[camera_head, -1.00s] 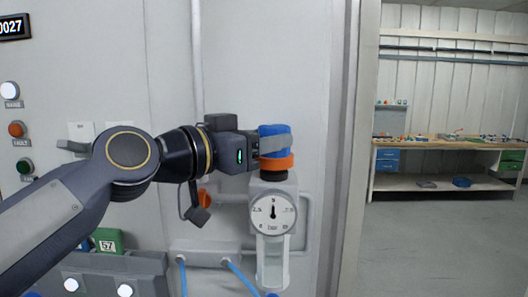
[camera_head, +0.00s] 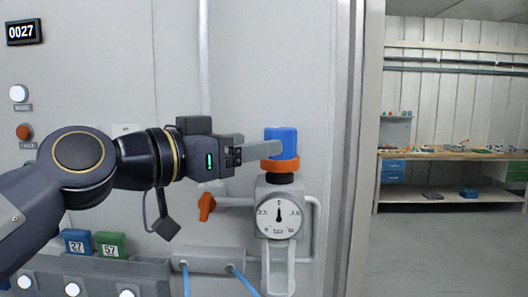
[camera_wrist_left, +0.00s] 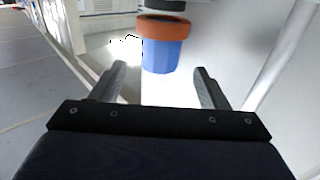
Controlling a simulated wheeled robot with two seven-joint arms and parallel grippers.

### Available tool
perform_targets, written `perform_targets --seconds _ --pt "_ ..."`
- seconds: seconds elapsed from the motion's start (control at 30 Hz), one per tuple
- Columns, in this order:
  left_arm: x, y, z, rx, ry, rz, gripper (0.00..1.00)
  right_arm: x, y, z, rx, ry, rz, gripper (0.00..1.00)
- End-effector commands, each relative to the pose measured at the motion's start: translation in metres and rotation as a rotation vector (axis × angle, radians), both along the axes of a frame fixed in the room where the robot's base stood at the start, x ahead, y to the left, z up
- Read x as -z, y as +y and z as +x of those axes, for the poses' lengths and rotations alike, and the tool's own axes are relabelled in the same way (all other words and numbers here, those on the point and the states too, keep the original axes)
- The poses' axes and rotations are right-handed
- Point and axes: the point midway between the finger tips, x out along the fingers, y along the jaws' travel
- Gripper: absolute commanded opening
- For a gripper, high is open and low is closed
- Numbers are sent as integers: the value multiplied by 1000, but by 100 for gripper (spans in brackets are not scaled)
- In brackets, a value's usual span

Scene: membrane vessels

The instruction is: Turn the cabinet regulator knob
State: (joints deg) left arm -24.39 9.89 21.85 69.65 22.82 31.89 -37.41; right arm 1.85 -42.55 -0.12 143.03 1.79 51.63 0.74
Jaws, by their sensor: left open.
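The regulator knob (camera_head: 283,139) is a blue cap above an orange ring (camera_head: 285,165), on top of the regulator on the cabinet front. Its round white gauge (camera_head: 279,216) has the needle pointing up. My left gripper (camera_head: 270,149) is open and level with the knob, coming from the left, with a finger overlapping the knob's left edge. In the left wrist view the blue knob (camera_wrist_left: 162,57) appears upside down, centred between the two spread fingertips (camera_wrist_left: 160,72) and mostly beyond them. Neither finger visibly grips it. My right gripper is not in view.
An orange valve handle (camera_head: 206,206) sits on the pipe below my left gripper. A clear bowl (camera_head: 278,270) hangs under the gauge. Blue hoses leave a grey block (camera_head: 213,261). Blue and green numbered blocks (camera_head: 111,245) stand lower left. A workbench (camera_head: 450,155) is far right.

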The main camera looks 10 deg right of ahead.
Motion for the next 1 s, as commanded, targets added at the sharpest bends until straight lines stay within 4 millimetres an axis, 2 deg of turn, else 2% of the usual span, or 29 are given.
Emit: perform_targets --seconds 0.03,0.2,0.57,0.67,0.77,0.87,1.0 --pt "3 8 -4 -3 -3 -1 69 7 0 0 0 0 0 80" --pt "2 23 -13 -1 -1 0 69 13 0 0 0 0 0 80" --pt "1 27 -15 -1 1 2 69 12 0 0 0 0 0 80" --pt "12 35 -14 -22 24 22 69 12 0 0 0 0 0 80" --pt "47 58 -14 -83 95 79 69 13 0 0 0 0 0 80" --pt "102 97 -17 -182 218 150 69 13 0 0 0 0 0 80" --pt "190 159 -35 -341 428 225 69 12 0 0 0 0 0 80"
